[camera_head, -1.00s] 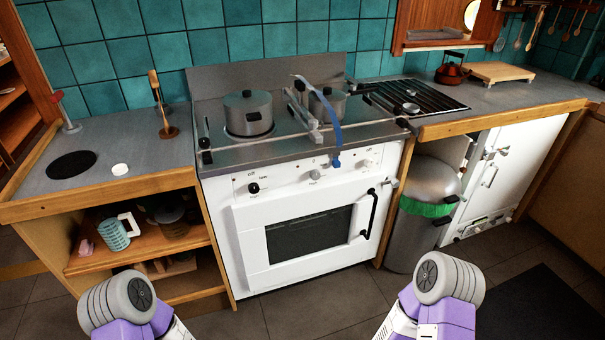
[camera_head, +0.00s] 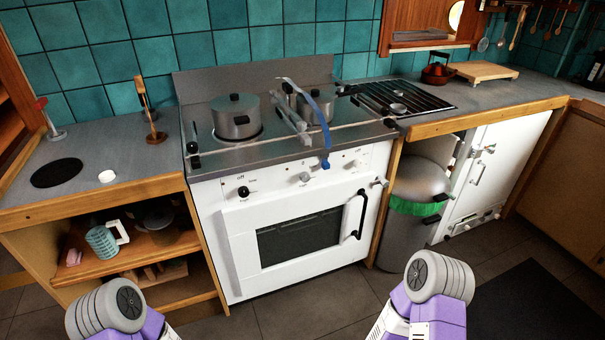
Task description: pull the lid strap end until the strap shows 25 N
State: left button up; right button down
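A blue strap (camera_head: 322,115) runs over the right pot (camera_head: 318,104) on the stove, and its loose end (camera_head: 326,163) hangs over the stove's front edge. A grey bar-like piece (camera_head: 290,118) lies beside the pot, near the strap. I cannot read any tension value on the strap. A second lidded pot (camera_head: 236,118) stands to the left on the stove. My two arms show at the bottom left and bottom right of the view, well apart from the strap. Neither gripper's fingers are in view.
A rail runs across the stove's front edge, above the white oven (camera_head: 290,235) with its black handle (camera_head: 361,215). A grey bin (camera_head: 407,225) stands right of the oven. Counters flank the stove; the left counter (camera_head: 100,165) holds a white cup-like item (camera_head: 107,176) and upright stands.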

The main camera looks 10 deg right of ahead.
aim_at(325, 165)
jog(key=u, duration=0.2)
jog(key=i, duration=0.9)
jog(key=z, duration=0.35)
